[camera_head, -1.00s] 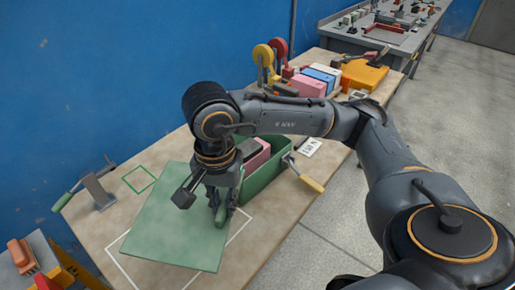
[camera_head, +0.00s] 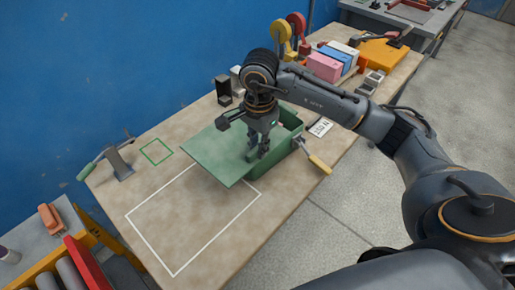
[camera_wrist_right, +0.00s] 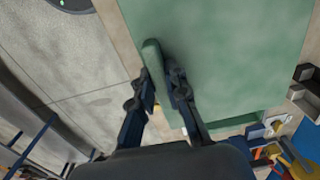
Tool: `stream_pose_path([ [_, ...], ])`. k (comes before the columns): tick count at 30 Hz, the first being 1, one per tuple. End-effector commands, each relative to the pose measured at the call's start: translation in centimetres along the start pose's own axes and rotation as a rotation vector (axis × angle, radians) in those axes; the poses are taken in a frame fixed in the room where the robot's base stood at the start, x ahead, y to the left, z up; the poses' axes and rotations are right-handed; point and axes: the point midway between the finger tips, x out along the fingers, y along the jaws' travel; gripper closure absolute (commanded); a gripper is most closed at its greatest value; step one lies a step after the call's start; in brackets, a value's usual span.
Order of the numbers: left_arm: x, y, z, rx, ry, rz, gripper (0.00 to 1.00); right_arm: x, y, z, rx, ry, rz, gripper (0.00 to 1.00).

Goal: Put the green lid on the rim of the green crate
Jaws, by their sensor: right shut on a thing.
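The green lid (camera_head: 212,152) is a flat square plate with a bar handle. My right gripper (camera_head: 257,156) is shut on that handle. In the right wrist view the lid (camera_wrist_right: 235,55) fills the upper right, with the handle between the fingertips (camera_wrist_right: 162,78). The green crate (camera_head: 285,147) stands behind and right of the gripper, its right wall and far corner showing. The lid overlaps the crate's near left part and juts out to the left. I cannot tell whether lid and rim touch. My left gripper is out of view.
A white outlined rectangle (camera_head: 178,222) on the table is mostly bare. A small green outlined square (camera_head: 156,151) is empty. A yellow-handled tool (camera_head: 318,163) lies right of the crate. Coloured boxes (camera_head: 325,67) stand at the back.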

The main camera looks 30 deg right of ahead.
Motion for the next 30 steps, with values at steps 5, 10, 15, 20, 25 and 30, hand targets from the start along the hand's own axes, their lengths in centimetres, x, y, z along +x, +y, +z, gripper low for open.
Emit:
stream_pose_path([
  [5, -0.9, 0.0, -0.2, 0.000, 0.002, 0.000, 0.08, 1.9, -1.3, -1.2, 0.002, -0.001, -0.003, 1.00],
  [10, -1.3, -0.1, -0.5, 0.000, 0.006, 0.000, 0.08, 3.1, -1.9, -1.9, 0.002, 0.000, -0.001, 1.00],
  [15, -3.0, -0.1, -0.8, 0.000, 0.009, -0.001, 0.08, 5.3, -1.8, -1.8, 0.000, -0.001, -0.001, 1.00],
  [20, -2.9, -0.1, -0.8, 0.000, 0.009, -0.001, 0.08, 6.1, -1.8, -1.8, -0.001, 0.000, -0.005, 1.00],
  [25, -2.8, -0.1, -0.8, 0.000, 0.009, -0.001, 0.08, 6.2, -1.8, -1.8, -0.001, 0.000, -0.005, 1.00],
  [30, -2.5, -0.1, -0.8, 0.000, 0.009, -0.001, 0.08, 6.4, -1.8, -1.8, -0.001, 0.000, -0.004, 0.75],
])
